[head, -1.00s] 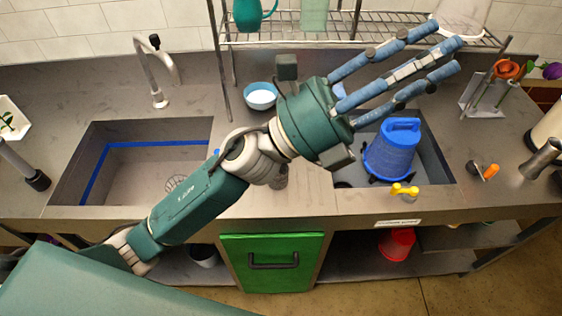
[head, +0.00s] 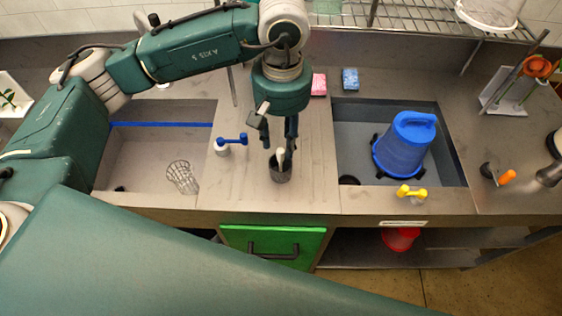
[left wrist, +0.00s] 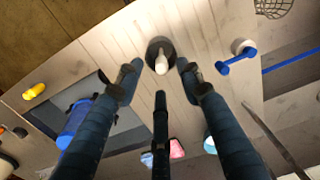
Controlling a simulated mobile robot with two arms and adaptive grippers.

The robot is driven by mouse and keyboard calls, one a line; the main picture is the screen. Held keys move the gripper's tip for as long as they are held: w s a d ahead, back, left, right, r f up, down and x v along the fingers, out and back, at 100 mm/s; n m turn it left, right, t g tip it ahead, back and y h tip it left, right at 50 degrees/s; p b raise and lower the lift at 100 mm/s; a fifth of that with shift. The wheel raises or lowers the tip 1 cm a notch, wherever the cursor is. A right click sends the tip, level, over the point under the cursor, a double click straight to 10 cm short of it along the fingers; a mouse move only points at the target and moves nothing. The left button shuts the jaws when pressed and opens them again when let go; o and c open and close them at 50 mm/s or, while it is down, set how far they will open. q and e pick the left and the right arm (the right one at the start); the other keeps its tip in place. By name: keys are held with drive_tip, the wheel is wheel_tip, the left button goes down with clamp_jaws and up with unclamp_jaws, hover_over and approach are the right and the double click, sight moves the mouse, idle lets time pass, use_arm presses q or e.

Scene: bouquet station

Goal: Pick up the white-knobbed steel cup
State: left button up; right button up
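The steel cup (head: 281,175) is a small dark grey cup with a white knob (head: 281,155) on top. It stands upright on the counter strip between the two sinks. My left gripper (head: 278,138) points down just above the cup. Its fingers are spread and hold nothing. In the left wrist view two fingertips (left wrist: 160,78) lie to either side of the cup, with a third finger below it. I cannot tell whether any finger touches the cup. My right gripper is not in view.
A white piece with a blue handle (head: 231,142) stands close to the left of the cup. A wire basket (head: 182,177) lies in the left sink. A yellow handle (head: 411,192) is at the front edge. Sponges (head: 350,79) lie behind.

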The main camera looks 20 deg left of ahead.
sight(280, 150)
use_arm(q)
drive_tip(key=shift+f, duration=0.8)
drive_tip(key=shift+a+f+p, duration=0.1)
drive_tip(key=shift+f+p, duration=0.2)
drive_tip(key=shift+p, duration=0.2)
wheel_tip(280, 150, down, 4)
drive_tip(key=shift+w+r+p, duration=0.1)
drive_tip(key=shift+r+p, duration=0.1)
drive_tip(key=shift+p, duration=0.95)
drive_tip(key=shift+a+f, duration=0.1)
drive_tip(key=shift+f, duration=0.4)
clamp_jaws()
drive_tip(key=shift+w, duration=0.1)
